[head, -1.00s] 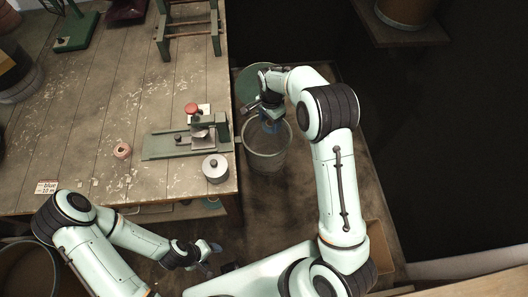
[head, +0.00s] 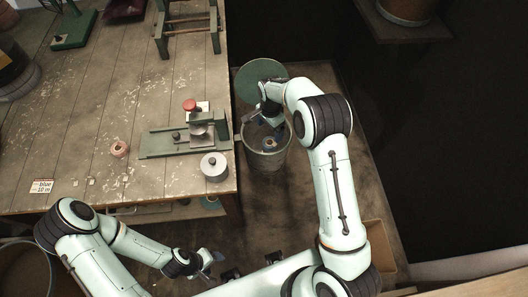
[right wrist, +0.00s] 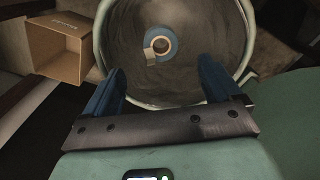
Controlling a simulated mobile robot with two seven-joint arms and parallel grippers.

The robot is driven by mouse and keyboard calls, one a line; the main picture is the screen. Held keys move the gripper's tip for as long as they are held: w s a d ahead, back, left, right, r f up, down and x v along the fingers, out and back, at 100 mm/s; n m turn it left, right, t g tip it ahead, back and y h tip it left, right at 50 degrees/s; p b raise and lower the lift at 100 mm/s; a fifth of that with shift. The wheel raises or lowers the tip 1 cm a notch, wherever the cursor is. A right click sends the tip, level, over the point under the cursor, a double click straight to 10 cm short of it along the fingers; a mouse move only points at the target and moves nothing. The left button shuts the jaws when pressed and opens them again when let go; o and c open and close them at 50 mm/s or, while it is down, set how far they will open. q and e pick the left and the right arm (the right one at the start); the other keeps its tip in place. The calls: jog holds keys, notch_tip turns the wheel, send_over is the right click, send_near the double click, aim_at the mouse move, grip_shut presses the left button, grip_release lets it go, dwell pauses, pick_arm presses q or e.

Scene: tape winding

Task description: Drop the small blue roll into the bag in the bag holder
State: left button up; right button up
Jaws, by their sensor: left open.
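The small blue roll (head: 268,143) is inside the round grey bag in the bag holder (head: 267,165), beside the right edge of the workbench. In the right wrist view the roll (right wrist: 160,44) lies inside the bag (right wrist: 205,50), its pale core facing up and a bit of loose tape at its lower left. My right gripper (head: 270,118) is over the far part of the bag's mouth, open and empty. Its two blue fingers (right wrist: 160,82) are wide apart, with the roll beyond them. My left gripper (head: 212,259) is open and empty, low in front of the workbench.
The workbench (head: 90,120) holds a green tape device (head: 165,143), a grey cylinder (head: 214,166), a pinkish roll (head: 120,148) and a "blue 10 m" card (head: 41,186). A green disc (head: 255,72) is behind the bag. A cardboard box (right wrist: 60,50) stands nearby.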

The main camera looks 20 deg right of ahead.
notch_tip(320, 180, up, 14)
jog(key=shift+f+p, duration=0.25)
jog(key=shift+p, duration=0.1)
jog(key=shift+s+f, duration=0.1)
jog(key=shift+f, duration=0.05)
dwell(0.6)
